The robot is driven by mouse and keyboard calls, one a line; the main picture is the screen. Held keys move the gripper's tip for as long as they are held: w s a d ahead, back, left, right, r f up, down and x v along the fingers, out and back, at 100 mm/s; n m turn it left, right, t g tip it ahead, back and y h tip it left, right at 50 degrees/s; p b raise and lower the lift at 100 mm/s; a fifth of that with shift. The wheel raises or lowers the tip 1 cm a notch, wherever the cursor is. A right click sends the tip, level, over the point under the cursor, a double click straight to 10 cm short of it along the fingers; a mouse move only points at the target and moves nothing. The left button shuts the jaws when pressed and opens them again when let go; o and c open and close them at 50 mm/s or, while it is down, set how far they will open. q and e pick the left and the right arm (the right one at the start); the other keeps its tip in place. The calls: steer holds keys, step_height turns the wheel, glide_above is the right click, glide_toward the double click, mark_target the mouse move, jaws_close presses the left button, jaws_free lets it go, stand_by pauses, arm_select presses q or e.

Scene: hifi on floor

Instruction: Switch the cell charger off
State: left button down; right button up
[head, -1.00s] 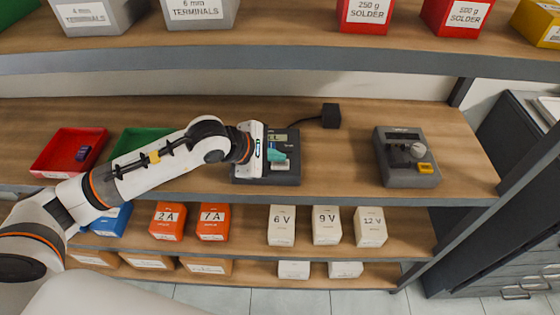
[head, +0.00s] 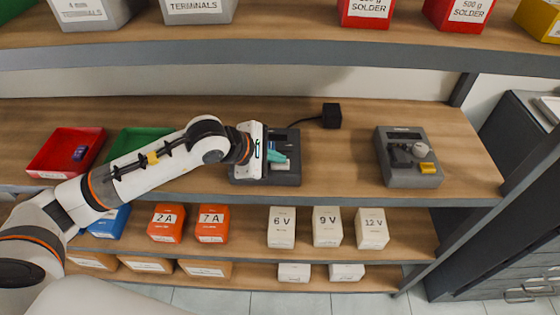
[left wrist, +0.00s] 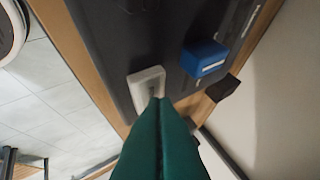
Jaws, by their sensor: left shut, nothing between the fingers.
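The cell charger (head: 288,172) is a dark box on the middle shelf, with a cord running from its back. My left gripper (head: 279,156) is over the charger, its teal fingers shut and empty. In the left wrist view, the fingertips (left wrist: 158,100) are at a pale grey-white switch (left wrist: 148,82) on the charger, touching it or very close. A blue block (left wrist: 203,58) sits on the charger beside the switch. My gripper body hides the charger's left part in the head view. The switch's exact tilt is hard to tell. My right gripper is not in view.
A black adapter (head: 331,116) stands behind the charger. A second grey device (head: 408,178) with a yellow button is to the right, with bare shelf between. Red (head: 62,158) and green (head: 128,143) trays are to the left. The upper shelf edge (head: 300,60) runs above.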

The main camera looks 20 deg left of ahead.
mark_target(275, 166)
arm_select(q)
steer(key=shift+r, duration=0.25)
steer(key=shift+r+p, duration=1.05)
steer(key=shift+r, duration=2)
